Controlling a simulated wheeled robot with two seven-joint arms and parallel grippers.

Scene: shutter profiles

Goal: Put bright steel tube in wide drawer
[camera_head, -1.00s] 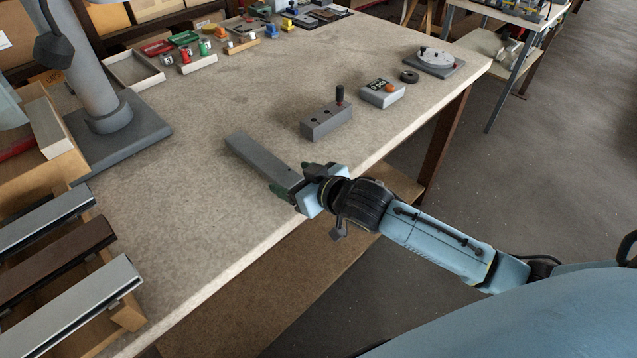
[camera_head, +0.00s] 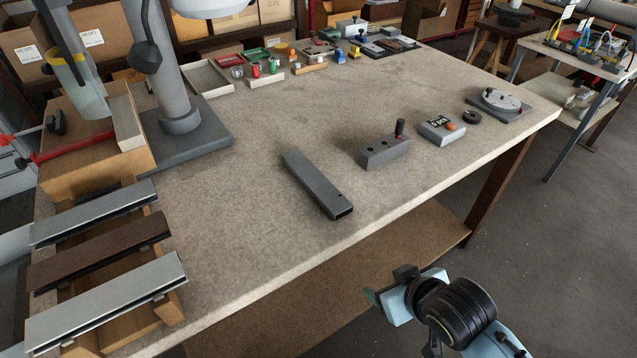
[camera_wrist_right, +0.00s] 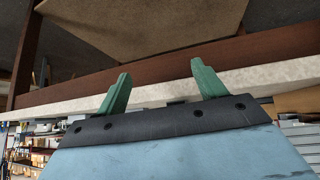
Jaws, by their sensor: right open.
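A grey rectangular metal tube (camera_head: 318,185) lies flat on the bench in the head view, its open end toward the front edge with a small hole near it. It is the only loose tube that I see; whether it counts as bright steel I cannot tell for sure. My right gripper (camera_head: 388,286) is off the bench's front edge at the lower right, apart from the tube. In the right wrist view its two green fingers (camera_wrist_right: 161,83) stand apart with nothing between them. My left gripper is out of view. I cannot make out a wide drawer in the head view.
The bench top (camera_head: 250,220) is clear around the tube. A grey block with a black knob (camera_head: 383,152) and a counter box (camera_head: 441,129) stand to its right. A wooden rack with profiles (camera_head: 105,300) is at left, beside a machine column's base (camera_head: 205,128). Small trays stand at the back.

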